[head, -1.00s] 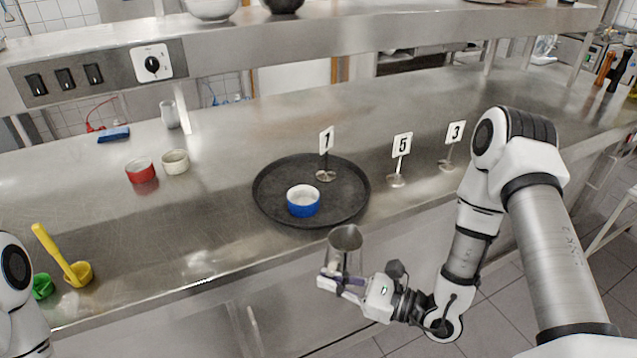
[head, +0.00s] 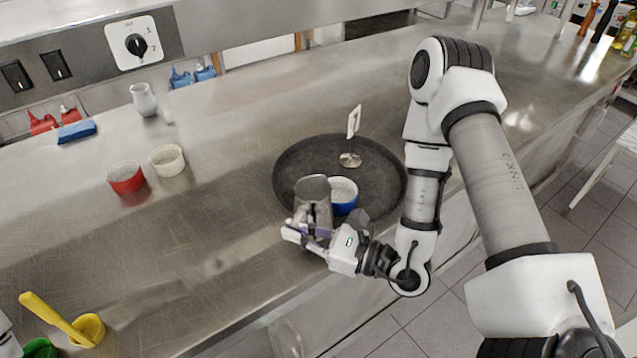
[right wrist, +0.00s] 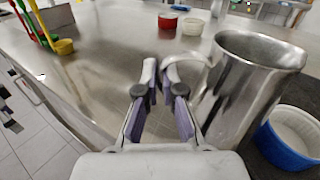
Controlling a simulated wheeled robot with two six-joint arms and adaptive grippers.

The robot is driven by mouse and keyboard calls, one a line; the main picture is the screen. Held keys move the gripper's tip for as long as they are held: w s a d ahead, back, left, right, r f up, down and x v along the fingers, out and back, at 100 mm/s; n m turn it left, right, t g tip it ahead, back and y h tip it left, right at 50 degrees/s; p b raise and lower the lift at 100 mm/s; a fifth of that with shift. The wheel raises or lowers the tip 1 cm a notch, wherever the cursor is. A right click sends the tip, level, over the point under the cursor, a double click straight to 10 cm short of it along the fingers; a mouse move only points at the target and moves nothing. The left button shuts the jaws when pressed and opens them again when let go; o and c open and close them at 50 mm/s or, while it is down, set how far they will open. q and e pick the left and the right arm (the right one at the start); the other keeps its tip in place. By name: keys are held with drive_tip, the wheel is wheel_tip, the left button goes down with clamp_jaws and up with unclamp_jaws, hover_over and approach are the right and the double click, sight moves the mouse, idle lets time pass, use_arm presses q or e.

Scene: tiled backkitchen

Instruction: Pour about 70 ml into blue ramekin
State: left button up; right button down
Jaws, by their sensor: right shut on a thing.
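The blue ramekin (head: 345,197), with a white inside, sits on the round black tray (head: 290,157). It also shows at the right of the right wrist view (right wrist: 287,141). My right gripper (head: 303,236) is shut on the handle of a metal jug (head: 313,198). The jug looks about upright, beside the ramekin on its left in the head view, and partly covers it. In the right wrist view the jug (right wrist: 243,88) stands right of the fingers (right wrist: 168,82), between them and the ramekin. No liquid or stream shows. My left gripper is out of view.
A red ramekin (head: 126,178) and a cream ramekin (head: 167,161) are further left. The counter between is clear.

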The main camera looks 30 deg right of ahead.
sight(309, 205)
drive_tip(key=d+r+m, duration=0.1)
drive_tip(key=w+d+r+m, duration=0.1)
drive_tip(key=m, duration=0.1)
drive_tip(key=d+r+m+b, duration=0.1)
drive_tip(key=r, duration=0.1)
drive_tip(key=shift+w+d+m+t, duration=0.25)
drive_tip(key=shift+w+m+t, duration=0.05)
drive_tip(key=shift+m, duration=0.1)
drive_tip(key=d+r+m+p, duration=0.1)
drive_tip(key=w+d+r+m+p, duration=0.1)
drive_tip(key=m+p, duration=0.1)
drive_tip(key=w+d+m+p, duration=0.1)
drive_tip(key=shift+w+d+r+m, duration=0.15)
drive_tip(key=shift+d+r+m, duration=0.15)
drive_tip(key=shift+r, duration=0.1)
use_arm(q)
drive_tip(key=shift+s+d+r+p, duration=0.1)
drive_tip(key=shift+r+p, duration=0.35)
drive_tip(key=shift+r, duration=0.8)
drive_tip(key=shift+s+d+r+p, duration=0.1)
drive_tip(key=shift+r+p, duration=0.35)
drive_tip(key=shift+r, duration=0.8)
use_arm(e)
drive_tip(key=shift+w+d+m, duration=0.3)
drive_tip(key=shift+d+m, duration=0.1)
drive_tip(key=shift+m, duration=0.45)
drive_tip(key=shift+w+d+m, duration=0.3)
drive_tip(key=shift+d+m, duration=0.1)
drive_tip(key=shift+m, duration=0.45)
